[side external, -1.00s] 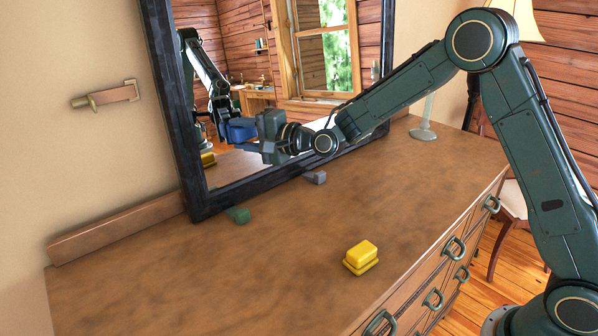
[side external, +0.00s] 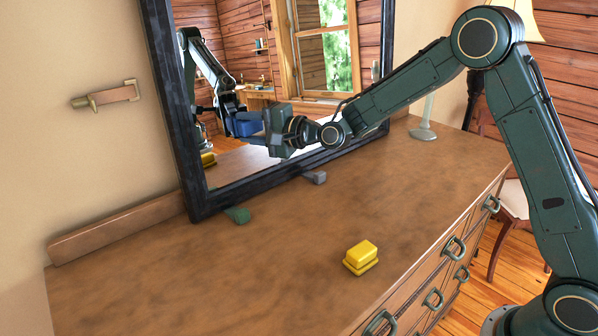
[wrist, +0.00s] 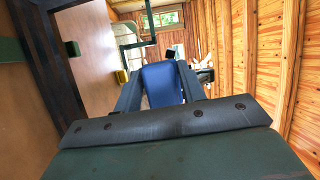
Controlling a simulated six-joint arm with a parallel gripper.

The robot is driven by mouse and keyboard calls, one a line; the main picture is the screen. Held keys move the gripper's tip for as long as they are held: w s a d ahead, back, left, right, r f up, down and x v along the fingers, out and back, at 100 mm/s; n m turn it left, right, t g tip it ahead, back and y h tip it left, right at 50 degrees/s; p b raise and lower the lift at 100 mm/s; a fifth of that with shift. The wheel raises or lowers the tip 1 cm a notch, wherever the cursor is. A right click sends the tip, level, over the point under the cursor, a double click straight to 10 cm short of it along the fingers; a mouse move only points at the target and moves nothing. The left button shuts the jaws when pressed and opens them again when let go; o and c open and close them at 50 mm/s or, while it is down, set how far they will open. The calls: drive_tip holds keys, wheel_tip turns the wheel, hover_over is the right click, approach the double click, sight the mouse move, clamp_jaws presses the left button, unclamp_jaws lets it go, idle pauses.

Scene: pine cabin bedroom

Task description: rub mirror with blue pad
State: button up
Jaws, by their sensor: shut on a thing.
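The mirror (side external: 237,60) stands tilted in a dark frame on the dresser, and it also shows in the wrist view (wrist: 95,60). My gripper (side external: 252,132) is in front of the lower half of the glass and points at it. It is shut on the blue pad (wrist: 162,85), which sits between the two fingers in the wrist view. In the side view the blue pad (side external: 242,124) is partly hidden by the gripper and merges with its reflection. I cannot tell whether the pad touches the glass.
A yellow block (side external: 361,256) lies on the dresser top (side external: 210,275), in front of the mirror. A green foot (side external: 237,214) and a grey foot (side external: 317,178) stick out under the frame. A glass-stemmed lamp base (side external: 423,133) stands at the right. The front left is clear.

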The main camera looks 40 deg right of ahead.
drive_tip(key=shift+d, duration=1.05)
drive_tip(key=shift+d+f, duration=0.1)
drive_tip(key=shift+d, duration=1.8)
drive_tip(key=shift+w+d, duration=0.1)
drive_tip(key=shift+d, duration=1.75)
drive_tip(key=shift+a, duration=0.1)
drive_tip(key=shift+a, duration=1.9)
